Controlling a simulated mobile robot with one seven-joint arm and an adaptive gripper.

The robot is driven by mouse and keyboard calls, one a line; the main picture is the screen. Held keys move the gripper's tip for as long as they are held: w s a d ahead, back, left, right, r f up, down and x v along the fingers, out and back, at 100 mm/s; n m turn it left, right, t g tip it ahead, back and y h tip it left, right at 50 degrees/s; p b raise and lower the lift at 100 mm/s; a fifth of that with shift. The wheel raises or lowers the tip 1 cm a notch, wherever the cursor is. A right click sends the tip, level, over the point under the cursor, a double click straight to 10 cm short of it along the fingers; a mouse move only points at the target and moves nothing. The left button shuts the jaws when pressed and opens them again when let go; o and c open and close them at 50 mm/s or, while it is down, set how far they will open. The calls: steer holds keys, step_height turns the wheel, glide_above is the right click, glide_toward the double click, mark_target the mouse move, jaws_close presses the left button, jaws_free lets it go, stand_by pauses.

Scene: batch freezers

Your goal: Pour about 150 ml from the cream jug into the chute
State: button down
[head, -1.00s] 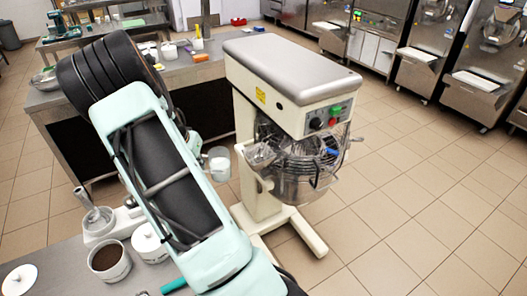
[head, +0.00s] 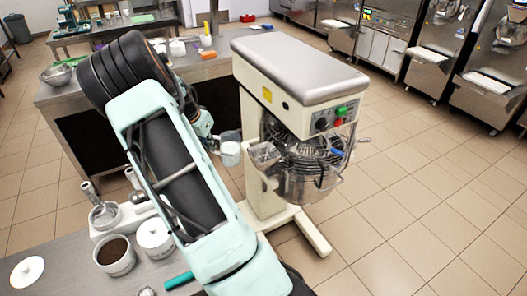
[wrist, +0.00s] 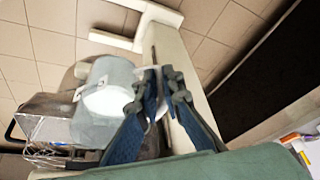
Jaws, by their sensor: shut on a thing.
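The cream jug (head: 230,154) is a small whitish vessel, held off the ground beside the mixer's column in the head view. In the wrist view the jug (wrist: 88,112) shows its round mouth with white cream inside. It looks about upright. My gripper (wrist: 155,78) is shut on the jug's handle side; in the head view my gripper (head: 214,144) is mostly behind my arm. The chute (head: 265,154) is a grey metal scoop on the mixer's bowl guard, just right of the jug and apart from it. It also shows in the wrist view (wrist: 42,112).
The mixer (head: 300,70) stands on the floor with a wire guard (head: 310,165) over its bowl. A cluttered table (head: 60,95) stands behind my arm. Floor right of the mixer is clear.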

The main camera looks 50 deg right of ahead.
steer(key=s+d+r+m+t+y, duration=0.1)
steer(key=s+d+r+t+y, duration=0.1)
steer(key=r, duration=0.4)
steer(key=s+d+r+m+t+y, duration=0.1)
steer(key=s+d+r+t+y, duration=0.1)
steer(key=s+r+t, duration=0.3)
steer(key=shift+d+r+t, duration=0.15)
steer(key=shift+r+t, duration=0.65)
steer(key=shift+r, duration=0.1)
steer(key=shift+s+d+t+y+b, duration=0.15)
steer(key=shift+s+t+y+b, duration=0.15)
steer(key=shift+b, duration=0.3)
steer(key=shift+w+r, duration=0.1)
steer(key=shift+m+t+b, duration=0.3)
steer(key=shift+b, duration=0.1)
